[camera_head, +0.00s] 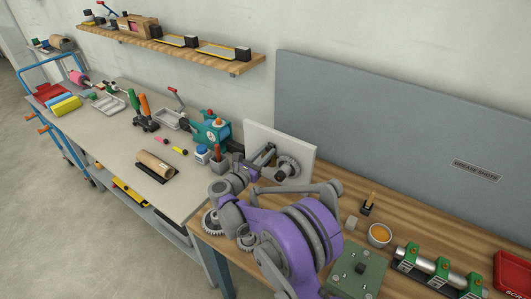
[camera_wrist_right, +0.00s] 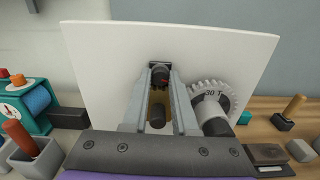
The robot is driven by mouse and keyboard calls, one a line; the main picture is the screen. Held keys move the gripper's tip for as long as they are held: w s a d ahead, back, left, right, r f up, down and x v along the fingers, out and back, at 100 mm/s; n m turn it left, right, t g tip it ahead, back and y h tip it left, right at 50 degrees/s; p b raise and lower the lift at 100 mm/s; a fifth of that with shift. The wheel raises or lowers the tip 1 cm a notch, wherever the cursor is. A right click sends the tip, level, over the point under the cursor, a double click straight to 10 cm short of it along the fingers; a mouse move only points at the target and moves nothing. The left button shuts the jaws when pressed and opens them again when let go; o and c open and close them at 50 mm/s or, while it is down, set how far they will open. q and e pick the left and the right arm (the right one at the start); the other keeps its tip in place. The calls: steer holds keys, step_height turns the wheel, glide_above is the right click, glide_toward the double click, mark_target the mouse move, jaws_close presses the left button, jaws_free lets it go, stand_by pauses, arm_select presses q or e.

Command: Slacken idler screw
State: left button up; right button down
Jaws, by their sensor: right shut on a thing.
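A white upright panel (camera_head: 306,146) stands on the wooden bench, with a grey toothed gear (camera_head: 288,167) on its face. My right gripper (camera_head: 268,155) is at the panel, left of the gear. A brass-coloured piece (camera_wrist_right: 157,113) shows between the fingers. The fingers hide most of the held part. My left gripper is out of view.
A teal device with a dial (camera_head: 212,128) and a small bin with a red handle (camera_head: 218,161) stand left of the panel. A bowl of orange contents (camera_head: 380,235) and green clamps on a metal bar (camera_head: 437,266) are to the right. A loose gear (camera_head: 212,222) lies near the front edge.

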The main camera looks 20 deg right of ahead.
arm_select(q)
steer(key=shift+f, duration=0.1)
arm_select(e)
steer(key=shift+f+n+b, duration=0.2)
steer(key=shift+n+b, duration=0.85)
steer(key=shift+n, duration=0.45)
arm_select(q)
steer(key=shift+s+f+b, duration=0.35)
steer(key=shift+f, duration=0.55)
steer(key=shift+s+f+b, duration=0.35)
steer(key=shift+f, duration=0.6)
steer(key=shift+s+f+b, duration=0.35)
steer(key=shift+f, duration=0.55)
arm_select(e)
steer(key=shift+r+n, duration=0.1)
steer(key=shift+n, duration=1.9)
steer(key=c, duration=0.7)
jaws_free()
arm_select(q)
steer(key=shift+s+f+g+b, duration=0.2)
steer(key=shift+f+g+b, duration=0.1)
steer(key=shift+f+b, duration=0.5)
arm_select(e)
steer(key=v, duration=1.1)
